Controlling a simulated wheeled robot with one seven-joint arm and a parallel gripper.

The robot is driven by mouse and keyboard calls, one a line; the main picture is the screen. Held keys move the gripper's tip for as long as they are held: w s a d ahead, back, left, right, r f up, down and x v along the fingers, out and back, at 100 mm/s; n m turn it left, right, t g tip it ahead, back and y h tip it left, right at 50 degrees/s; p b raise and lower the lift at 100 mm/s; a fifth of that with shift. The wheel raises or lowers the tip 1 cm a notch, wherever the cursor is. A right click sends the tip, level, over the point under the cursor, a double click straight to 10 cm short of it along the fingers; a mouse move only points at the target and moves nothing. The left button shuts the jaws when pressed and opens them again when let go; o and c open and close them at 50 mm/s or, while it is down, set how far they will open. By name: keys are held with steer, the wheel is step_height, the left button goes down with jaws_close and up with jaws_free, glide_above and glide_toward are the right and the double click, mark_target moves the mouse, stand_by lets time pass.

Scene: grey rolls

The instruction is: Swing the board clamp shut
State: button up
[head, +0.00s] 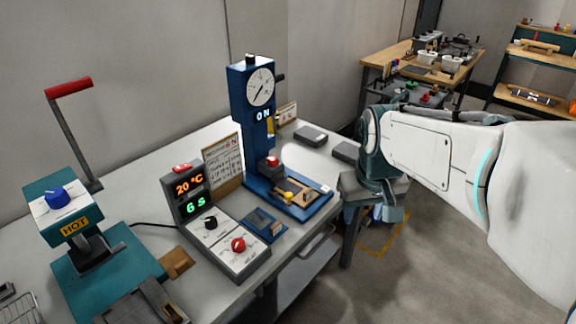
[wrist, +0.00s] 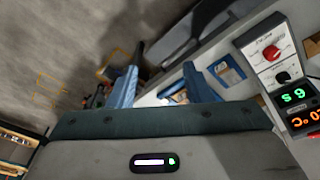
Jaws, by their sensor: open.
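A blue press (head: 252,130) with a round dial and an "ON" display stands on the grey bench. On its blue base lies a tan and brass-coloured fixture with a yellow knob (head: 288,197); I cannot tell for sure whether this is the board clamp or how far it is swung. A small blue fixture (head: 264,222) lies in front of the press, and it also shows in the wrist view (wrist: 229,72). My gripper (head: 378,212) is off the bench's right edge, apart from both. In the wrist view its blue fingers (wrist: 163,88) are spread and hold nothing visible.
A control box (head: 222,232) reading 20 °C and 6 s stands left of the press. A hot press (head: 65,215) with a red-handled lever is further left. Open floor (head: 400,265) lies below my arm.

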steer(key=w+a+n, duration=0.3)
steer(key=w+a, duration=0.4)
steer(key=w, duration=0.6)
steer(key=n+g+p, duration=0.2)
steer(key=n, duration=0.1)
glide_toward(289, 194)
step_height(289, 194, down, 9)
steer(key=shift+d+r, duration=0.1)
jaws_close()
